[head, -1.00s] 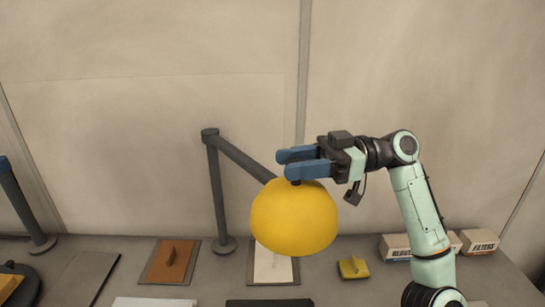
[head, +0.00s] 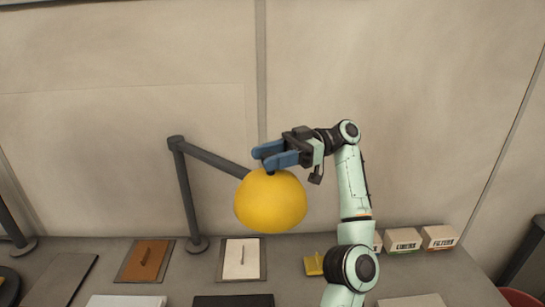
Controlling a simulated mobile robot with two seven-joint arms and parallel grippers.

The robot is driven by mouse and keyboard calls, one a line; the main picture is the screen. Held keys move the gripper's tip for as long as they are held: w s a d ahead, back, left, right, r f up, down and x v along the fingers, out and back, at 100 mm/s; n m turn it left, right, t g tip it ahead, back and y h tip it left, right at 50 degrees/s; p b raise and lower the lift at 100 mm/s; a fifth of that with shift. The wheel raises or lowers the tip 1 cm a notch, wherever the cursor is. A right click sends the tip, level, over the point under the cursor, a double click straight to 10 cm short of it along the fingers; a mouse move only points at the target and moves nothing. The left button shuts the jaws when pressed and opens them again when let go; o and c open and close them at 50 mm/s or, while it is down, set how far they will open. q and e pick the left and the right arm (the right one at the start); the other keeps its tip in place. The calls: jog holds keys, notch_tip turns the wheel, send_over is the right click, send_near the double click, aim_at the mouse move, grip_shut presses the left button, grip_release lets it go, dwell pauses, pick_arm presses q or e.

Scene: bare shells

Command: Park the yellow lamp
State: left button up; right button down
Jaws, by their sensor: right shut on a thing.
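The yellow lamp shows as a round yellow shade (head: 270,202) at the end of a dark grey jointed arm (head: 210,158). Its post rises from a round foot (head: 197,245) at the back of the bench. My right gripper (head: 268,160), with blue fingers, is shut on the small dark knob on top of the shade. The shade hangs above the bench, in front of the white board (head: 240,260) as seen from my head. My left gripper is not in view.
On the grey bench (head: 190,275) lie a brown board (head: 145,261), a dark panel (head: 60,280), and a small yellow block (head: 314,264). Labelled boxes (head: 403,241) stand at the back right. Another dark post (head: 12,215) stands at the far left.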

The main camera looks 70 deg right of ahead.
dwell(0.4)
jog(key=c, duration=0.7)
grip_release()
